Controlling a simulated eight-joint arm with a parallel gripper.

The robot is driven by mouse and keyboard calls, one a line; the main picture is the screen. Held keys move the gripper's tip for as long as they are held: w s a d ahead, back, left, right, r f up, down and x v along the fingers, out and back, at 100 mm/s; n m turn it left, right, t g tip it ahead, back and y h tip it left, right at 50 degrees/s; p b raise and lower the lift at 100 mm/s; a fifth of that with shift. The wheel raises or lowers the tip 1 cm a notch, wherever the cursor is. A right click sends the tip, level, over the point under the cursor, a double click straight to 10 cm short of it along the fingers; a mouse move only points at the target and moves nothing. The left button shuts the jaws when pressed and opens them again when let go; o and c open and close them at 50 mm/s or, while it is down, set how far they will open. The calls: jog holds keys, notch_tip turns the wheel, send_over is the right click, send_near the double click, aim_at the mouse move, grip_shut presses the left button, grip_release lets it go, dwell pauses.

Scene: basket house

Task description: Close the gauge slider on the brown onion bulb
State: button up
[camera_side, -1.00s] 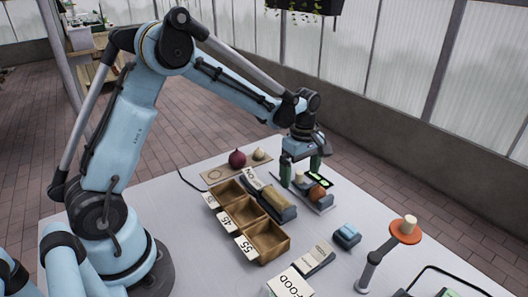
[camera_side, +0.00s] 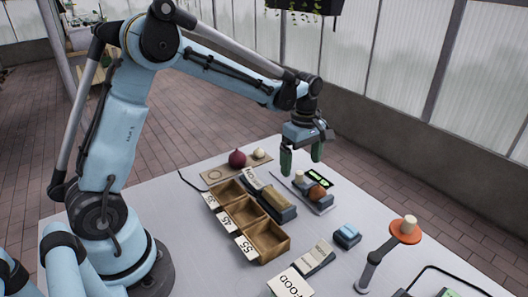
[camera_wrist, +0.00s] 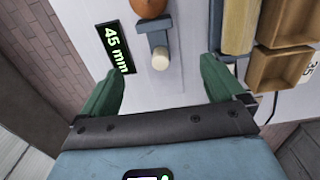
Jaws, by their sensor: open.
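The brown onion bulb (camera_side: 317,193) sits on the gauge (camera_side: 325,207), a flat plate on the table. The gauge slider, with its pale round knob (camera_wrist: 160,61), lies on the gripper side of the bulb (camera_wrist: 147,8) in the wrist view. Its block appears against or very close to the bulb; I cannot tell whether they touch. The gauge display (camera_wrist: 116,47) reads 45 mm. My gripper (camera_side: 302,160) is open and empty above the slider end of the gauge. In the wrist view its green fingers (camera_wrist: 160,80) are spread to either side, below the knob.
Wooden bins (camera_side: 242,212) marked 35, 45 and 55 stand left of the gauge. A red onion (camera_side: 237,158) and a pale bulb (camera_side: 259,153) rest on a board behind.

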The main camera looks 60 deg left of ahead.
jog(key=shift+r, duration=1.7)
jog(key=shift+s+r, duration=0.2)
jog(key=shift+r, duration=0.05)
jog(key=s+d+r+m+t, duration=0.1)
jog(key=s+r+m+t, duration=0.1)
jog(key=s+m, duration=0.5)
jog(key=s+d+r+m+t, duration=0.1)
jog(key=s+d+m+t, duration=0.1)
jog(key=s+m+t, duration=0.3)
jog(key=s+m, duration=0.3)
jog(key=m, duration=0.3)
jog(key=shift+d+r, duration=0.3)
jog(key=shift+r, duration=0.1)
